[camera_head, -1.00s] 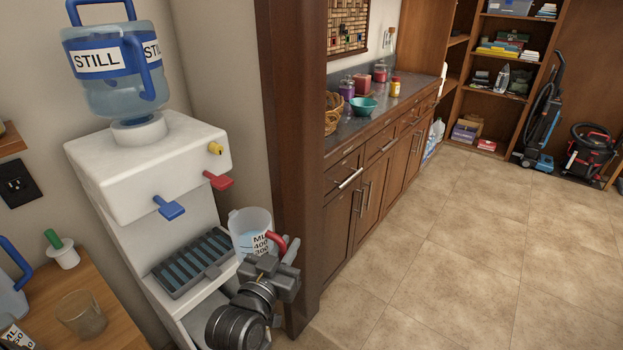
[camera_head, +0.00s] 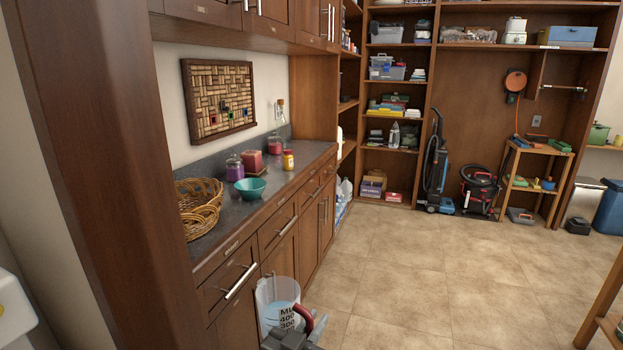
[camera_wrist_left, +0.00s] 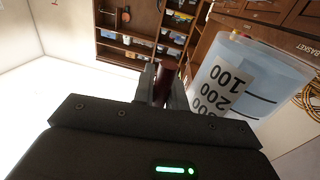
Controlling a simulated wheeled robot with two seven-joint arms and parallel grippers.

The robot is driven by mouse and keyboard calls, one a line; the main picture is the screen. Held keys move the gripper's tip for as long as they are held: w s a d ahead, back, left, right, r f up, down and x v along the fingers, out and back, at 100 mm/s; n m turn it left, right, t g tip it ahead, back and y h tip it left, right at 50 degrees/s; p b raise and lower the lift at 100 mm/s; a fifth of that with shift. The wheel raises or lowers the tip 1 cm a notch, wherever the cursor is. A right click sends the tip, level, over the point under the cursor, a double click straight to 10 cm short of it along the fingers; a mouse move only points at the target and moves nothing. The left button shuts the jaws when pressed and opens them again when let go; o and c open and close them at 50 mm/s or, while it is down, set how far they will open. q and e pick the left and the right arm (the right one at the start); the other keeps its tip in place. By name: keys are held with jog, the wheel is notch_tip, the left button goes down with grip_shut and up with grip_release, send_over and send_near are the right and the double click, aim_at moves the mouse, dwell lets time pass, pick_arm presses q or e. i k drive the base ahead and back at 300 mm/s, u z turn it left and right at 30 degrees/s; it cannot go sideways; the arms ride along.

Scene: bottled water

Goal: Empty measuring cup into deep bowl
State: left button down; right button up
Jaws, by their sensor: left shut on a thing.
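The clear measuring cup (camera_head: 276,303) with black markings and a red handle is at the bottom of the head view, in front of the lower cabinets. Bluish water shows inside it. My left gripper (camera_head: 303,326) is shut on its red handle, at the bottom edge. In the left wrist view the cup (camera_wrist_left: 238,82) is at the right and the fingers (camera_wrist_left: 164,84) close around the dark red handle. A teal bowl (camera_head: 251,188) stands on the counter, apart from the cup and beyond it. My right gripper is not in view.
A wooden post (camera_head: 95,150) stands at left. The tiled floor (camera_head: 420,270) is clear.

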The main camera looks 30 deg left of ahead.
aim_at(251, 191)
jog(key=z, duration=0.35)
jog(key=i, duration=1.3)
jog(key=u, duration=0.35)
jog(key=i, duration=1.1)
jog(key=u, duration=1.05)
jog(key=i, duration=0.55)
jog(key=u, duration=0.35)
